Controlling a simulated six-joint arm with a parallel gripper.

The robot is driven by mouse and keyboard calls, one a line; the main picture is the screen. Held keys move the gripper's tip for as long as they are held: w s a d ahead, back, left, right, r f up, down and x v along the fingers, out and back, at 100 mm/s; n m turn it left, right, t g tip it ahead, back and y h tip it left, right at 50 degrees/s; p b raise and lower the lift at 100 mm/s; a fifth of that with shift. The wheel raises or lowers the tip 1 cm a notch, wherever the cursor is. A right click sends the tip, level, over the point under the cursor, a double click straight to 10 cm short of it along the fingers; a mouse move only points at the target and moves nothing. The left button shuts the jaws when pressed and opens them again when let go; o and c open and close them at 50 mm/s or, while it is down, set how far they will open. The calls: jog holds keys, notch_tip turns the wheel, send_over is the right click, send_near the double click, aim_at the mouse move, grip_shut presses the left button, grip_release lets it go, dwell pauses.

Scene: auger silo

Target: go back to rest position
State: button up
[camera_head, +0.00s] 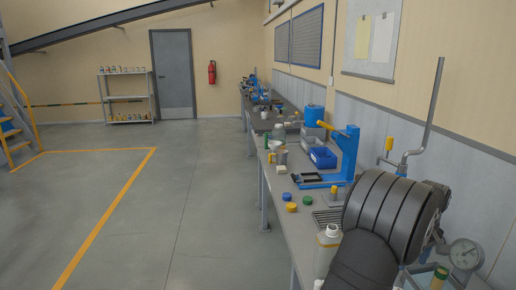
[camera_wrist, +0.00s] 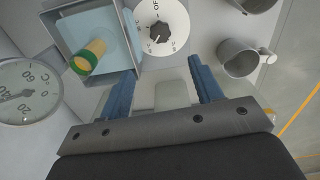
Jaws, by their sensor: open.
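My gripper (camera_wrist: 162,80) shows in the wrist view as two blue fingers set wide apart on a grey bar. It is open, and nothing is clamped between the fingers. A pale block-like shape (camera_wrist: 172,93) shows in the gap between them; I cannot tell how far below it lies. In the head view a dark, ribbed, rounded body fills the lower right, and the gripper's fingers cannot be made out there.
The wrist view shows a square container (camera_wrist: 68,22) with a green-and-yellow vial (camera_wrist: 90,55), a white dial (camera_wrist: 161,27), a round gauge (camera_wrist: 27,92) and a metal mug (camera_wrist: 238,58). In the head view, a blue press (camera_head: 347,155) stands on the long bench (camera_head: 284,188).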

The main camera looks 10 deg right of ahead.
notch_tip(320, 180, down, 14)
jog(key=shift+a+r, duration=0.1)
jog(key=shift+r, duration=0.05)
jog(key=shift+f+m, duration=0.2)
jog(key=shift+m, duration=0.1)
jog(key=m, duration=0.3)
jog(key=shift+m, duration=0.4)
jog(key=m, duration=0.4)
jog(key=shift+m, duration=0.4)
jog(key=m, duration=0.3)
jog(key=shift+m, duration=2.4)
